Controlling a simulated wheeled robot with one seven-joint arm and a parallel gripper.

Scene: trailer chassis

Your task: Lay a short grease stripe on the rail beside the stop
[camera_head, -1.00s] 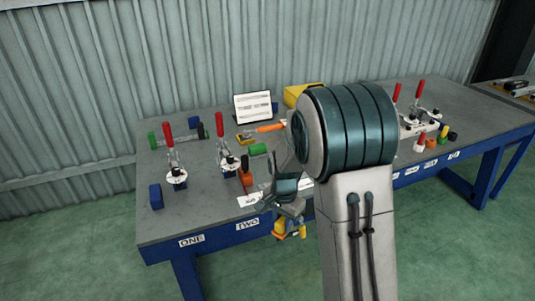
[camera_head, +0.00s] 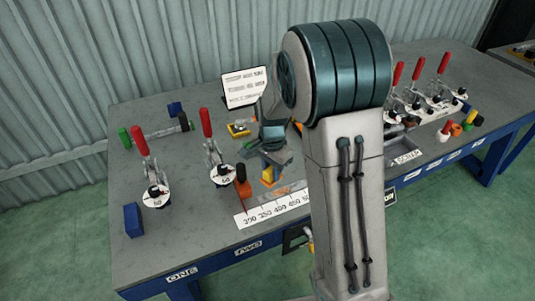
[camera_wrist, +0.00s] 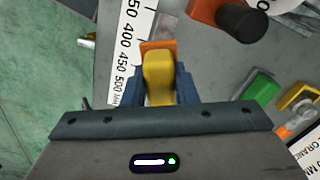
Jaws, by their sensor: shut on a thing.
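My gripper (camera_wrist: 158,92) is shut on a yellow piece with an orange end (camera_wrist: 158,70). In the head view my gripper (camera_head: 270,160) holds this piece (camera_head: 268,176) low over the bench, just behind a white scale strip (camera_head: 250,217). The scale (camera_wrist: 131,40) runs beside the orange end in the wrist view. An orange block with a black knob (camera_head: 242,187), probably the stop, stands left of the held piece and apart from it. It also shows at the wrist view's top (camera_wrist: 204,10). I cannot clearly tell the rail from the scale, nor whether the orange end touches anything.
Two red-handled clamps (camera_head: 146,170) (camera_head: 212,150) stand to the left, with a blue block (camera_head: 133,220). A green block (camera_wrist: 262,88) lies right in the wrist view. A white sign (camera_head: 245,87) stands behind. More clamps (camera_head: 418,90) are at right.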

